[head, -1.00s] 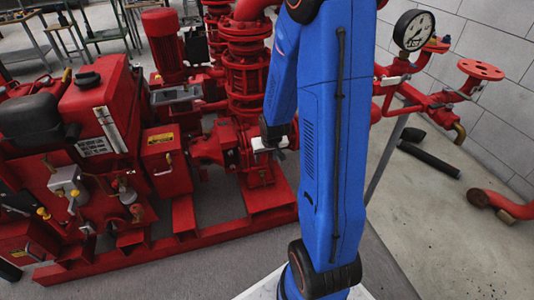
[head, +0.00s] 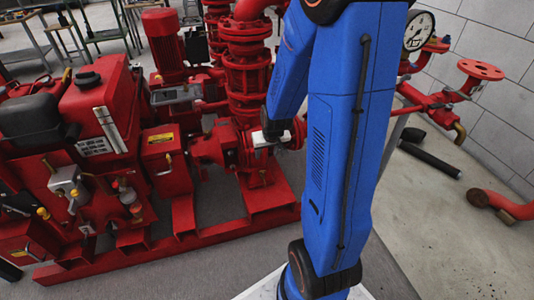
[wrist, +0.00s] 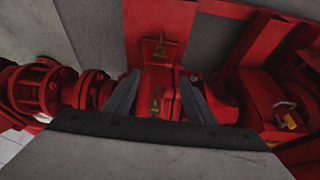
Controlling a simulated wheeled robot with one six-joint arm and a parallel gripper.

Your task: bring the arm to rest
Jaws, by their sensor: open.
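My blue arm stands upright in the middle of the head view. My gripper (head: 263,138) hangs beside it, partly hidden by the arm, in front of the red pump. In the wrist view my gripper (wrist: 160,95) shows two grey fingers spread apart with nothing held between them. Beyond the fingers is the red pump body (wrist: 158,60) with small brass cocks (wrist: 160,45). I cannot tell the exact gap between the fingers and the pump.
The red engine (head: 95,115) stands at the left. A pressure gauge (head: 418,31) and red flanged pipe (head: 480,69) are at the right, by the block wall (head: 500,35). A black tube (head: 430,158) lies on the floor. The right floor (head: 440,230) is mostly clear.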

